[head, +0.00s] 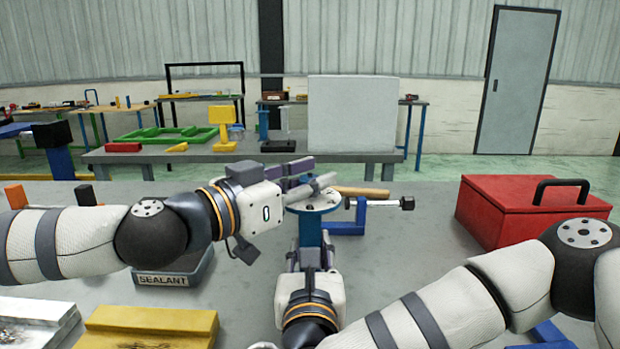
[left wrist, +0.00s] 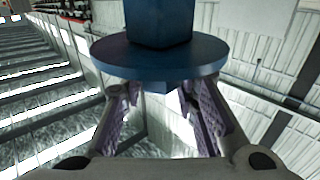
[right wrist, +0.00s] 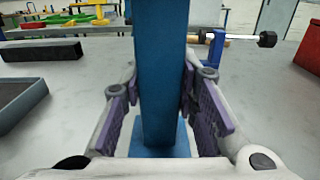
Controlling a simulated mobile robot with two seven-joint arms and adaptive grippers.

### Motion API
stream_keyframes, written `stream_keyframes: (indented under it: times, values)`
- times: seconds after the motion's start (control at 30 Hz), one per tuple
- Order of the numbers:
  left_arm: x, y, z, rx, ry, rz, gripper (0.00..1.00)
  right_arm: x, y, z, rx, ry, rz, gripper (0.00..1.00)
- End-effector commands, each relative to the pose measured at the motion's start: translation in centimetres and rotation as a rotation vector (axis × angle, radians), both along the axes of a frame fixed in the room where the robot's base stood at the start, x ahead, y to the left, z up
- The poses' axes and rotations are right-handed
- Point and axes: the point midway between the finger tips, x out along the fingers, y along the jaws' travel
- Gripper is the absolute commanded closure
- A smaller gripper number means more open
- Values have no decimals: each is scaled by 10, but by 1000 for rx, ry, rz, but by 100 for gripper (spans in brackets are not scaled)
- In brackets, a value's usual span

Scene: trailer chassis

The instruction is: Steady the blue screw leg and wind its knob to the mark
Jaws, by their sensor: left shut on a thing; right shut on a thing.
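The blue screw leg (head: 310,232) stands upright at the middle of the grey bench, with a round flange (head: 318,204) at its top. My right gripper (head: 310,258) is shut on the leg's square post; the right wrist view shows the post (right wrist: 160,80) between its purple pads. My left gripper (head: 312,182) is shut just above the flange. The part between those fingers is mostly hidden, likely the knob. I cannot make out the mark.
A blue clamp (head: 347,228) with a black-ended screw and a wooden handle (head: 362,191) lie just behind the leg. A red toolbox (head: 520,212) stands right. A sealant tray (head: 172,279) and yellow block (head: 150,328) are at left.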

Motion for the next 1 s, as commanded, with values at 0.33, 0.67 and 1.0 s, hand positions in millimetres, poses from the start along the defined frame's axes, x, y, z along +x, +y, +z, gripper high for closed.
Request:
stream_keyframes:
  times: [0.33, 0.67, 1.0]
  values:
    - [2, 0, 1, -7, -1, -122, 100, 0, 0, -1, -1, 3, 2, 100]
    - [3, 0, -1, -1, 5, -412, 100, -1, 1, -1, -1, 3, 4, 100]
    - [2, -1, -2, 1, 7, -705, 100, -1, 1, -2, -1, 3, 5, 100]
